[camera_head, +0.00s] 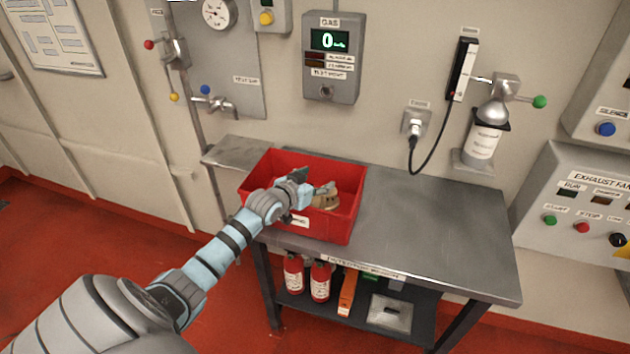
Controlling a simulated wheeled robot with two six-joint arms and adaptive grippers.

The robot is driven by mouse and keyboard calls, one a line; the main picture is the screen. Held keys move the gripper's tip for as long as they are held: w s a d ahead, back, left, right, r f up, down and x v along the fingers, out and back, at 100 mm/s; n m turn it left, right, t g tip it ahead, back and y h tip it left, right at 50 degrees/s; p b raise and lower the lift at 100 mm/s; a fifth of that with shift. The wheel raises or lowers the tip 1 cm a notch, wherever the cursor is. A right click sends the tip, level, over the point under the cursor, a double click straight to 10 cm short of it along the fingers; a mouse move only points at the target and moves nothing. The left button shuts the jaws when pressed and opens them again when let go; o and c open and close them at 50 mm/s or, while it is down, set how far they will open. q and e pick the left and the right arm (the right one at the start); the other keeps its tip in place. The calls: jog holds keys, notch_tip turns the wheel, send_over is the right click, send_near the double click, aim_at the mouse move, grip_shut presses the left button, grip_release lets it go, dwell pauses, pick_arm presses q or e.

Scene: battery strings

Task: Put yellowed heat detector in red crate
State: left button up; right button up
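The red crate (355,185) stands on the left part of the metal bench. A yellowed, tan round piece that looks like the heat detector (327,202) is inside the crate, toward its right side. My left gripper (314,182) reaches over the crate's front wall into its opening. Its fingers look spread apart, with the detector just beside and below the right finger. I cannot tell whether they touch. The gripper and wrist hide part of the crate's inside. My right gripper is not in view.
The metal bench (430,225) is clear to the right of the crate. Fire extinguishers (320,281) and other items stand on its lower shelf. A gas meter (333,60), a cable (437,148) and a bottle on a bracket (484,143) are on the wall behind.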

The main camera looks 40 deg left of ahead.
pick_arm(q)
jog(key=shift+r, duration=0.25)
jog(key=shift+r+p, duration=0.45)
jog(key=shift+r, duration=0.1)
jog(key=p+v, duration=0.3)
jog(key=v, duration=0.8)
jog(key=shift+s, duration=0.4)
